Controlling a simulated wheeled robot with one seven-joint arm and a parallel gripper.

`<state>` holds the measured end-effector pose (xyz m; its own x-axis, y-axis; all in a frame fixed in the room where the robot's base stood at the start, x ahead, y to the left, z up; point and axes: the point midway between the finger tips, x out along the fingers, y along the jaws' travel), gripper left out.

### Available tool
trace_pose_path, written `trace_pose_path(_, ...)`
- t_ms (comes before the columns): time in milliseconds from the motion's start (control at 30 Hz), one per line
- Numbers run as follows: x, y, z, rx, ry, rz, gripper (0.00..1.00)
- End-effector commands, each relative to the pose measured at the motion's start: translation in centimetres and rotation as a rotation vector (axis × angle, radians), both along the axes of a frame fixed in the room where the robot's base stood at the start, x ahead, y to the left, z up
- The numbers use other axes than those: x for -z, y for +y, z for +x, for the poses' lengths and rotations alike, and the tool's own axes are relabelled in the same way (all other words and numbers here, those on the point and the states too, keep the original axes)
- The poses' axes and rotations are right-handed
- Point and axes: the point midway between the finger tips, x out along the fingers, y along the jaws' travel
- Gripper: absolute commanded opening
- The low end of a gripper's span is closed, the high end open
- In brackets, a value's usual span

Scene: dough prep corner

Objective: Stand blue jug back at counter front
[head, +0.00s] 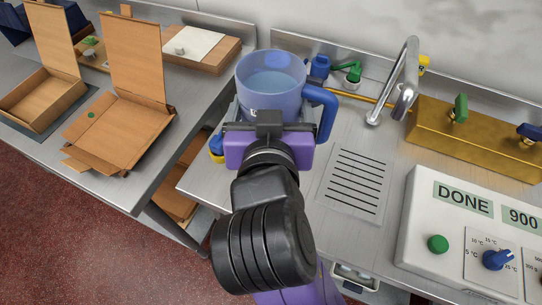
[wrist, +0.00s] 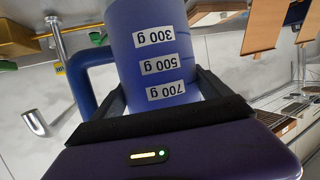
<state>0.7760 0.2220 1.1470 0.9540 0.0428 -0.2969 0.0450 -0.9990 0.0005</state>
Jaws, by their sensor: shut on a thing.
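The blue jug (head: 268,97) is a translucent cup with a darker blue handle on its right side and liquid inside. In the wrist view the jug (wrist: 150,50) appears upside down with labels reading 300 g, 500 g and 700 g. My gripper (head: 269,118) is shut on the jug's body, with a finger on each side in the wrist view (wrist: 160,105). The jug looks about upright in the head view. I cannot tell whether its base touches the steel counter (head: 320,225); my gripper hides its lower part.
A tap (head: 401,85) and a slotted drain plate (head: 356,182) are right of the jug. A brass block with valves (head: 480,140) stands behind a white control box (head: 470,235) reading DONE and 900. Open cardboard boxes (head: 128,120) lie on the left table, across a gap.

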Motion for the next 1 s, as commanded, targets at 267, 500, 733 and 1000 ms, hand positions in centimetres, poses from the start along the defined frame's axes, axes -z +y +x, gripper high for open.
trace_pose_path(267, 7.0, -0.1, -0.1, 0.0, 0.004, -0.002, 0.28)
trace_pose_path(500, 10.0, 0.0, 0.0, 0.001, -0.001, 0.001, 0.28)
trace_pose_path(733, 12.5, -0.1, 0.0, 0.002, 0.001, -0.002, 0.28)
trace_pose_path(1000, 14.5, 0.0, 0.0, 0.0, -0.003, 0.0, 0.28)
